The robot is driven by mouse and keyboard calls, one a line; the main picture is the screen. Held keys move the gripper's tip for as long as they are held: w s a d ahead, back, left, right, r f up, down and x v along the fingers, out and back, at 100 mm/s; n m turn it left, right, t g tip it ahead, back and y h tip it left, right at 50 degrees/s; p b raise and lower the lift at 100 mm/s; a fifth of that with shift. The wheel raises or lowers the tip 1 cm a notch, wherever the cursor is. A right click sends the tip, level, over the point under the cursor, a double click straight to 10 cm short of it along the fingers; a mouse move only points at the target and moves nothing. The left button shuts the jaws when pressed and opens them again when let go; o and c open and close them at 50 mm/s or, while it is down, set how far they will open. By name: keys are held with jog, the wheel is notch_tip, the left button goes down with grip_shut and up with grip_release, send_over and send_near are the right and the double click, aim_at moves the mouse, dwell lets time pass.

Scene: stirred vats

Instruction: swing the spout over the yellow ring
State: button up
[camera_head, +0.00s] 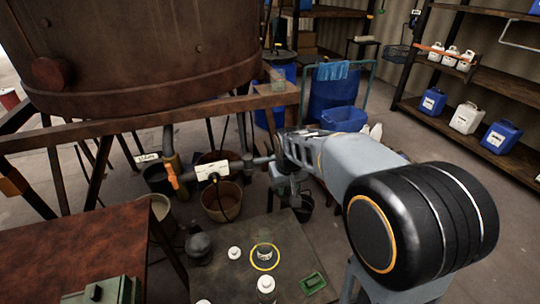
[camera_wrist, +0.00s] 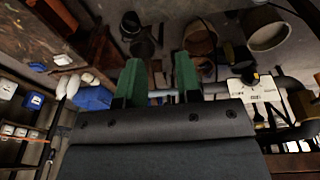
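The yellow ring (camera_head: 264,258) lies on the dark low table, around the base of a small clear jar (camera_head: 265,249). The spout (camera_head: 262,160) is a grey pipe running right from the valve under the rusty vat. Its far end meets my gripper (camera_head: 288,172), and the fingers hide the contact. In the wrist view, the green fingertips of my gripper (camera_wrist: 158,75) stand apart with a gap between them. A grey bar (camera_wrist: 160,93), perhaps the spout, crosses behind the fingers. I cannot tell if they touch it. The ring is front-left of my gripper.
The rusty vat (camera_head: 130,50) stands upper left on a frame. An orange valve handle (camera_head: 171,176) and white tag (camera_head: 212,170) sit on the pipe. Buckets (camera_head: 222,200) stand below.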

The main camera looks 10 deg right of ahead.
jog(key=w+a+f+t, duration=0.1)
jog(key=w+a+f, duration=0.1)
jog(key=w, duration=1.5)
jog(key=n+t+h, duration=0.1)
jog(key=t, duration=0.1)
send_near(270, 149)
jog(key=x, duration=1.2)
jog(key=shift+w+f, duration=0.1)
jog(key=shift+f, duration=0.3)
grip_shut()
jog(key=shift+d, duration=0.1)
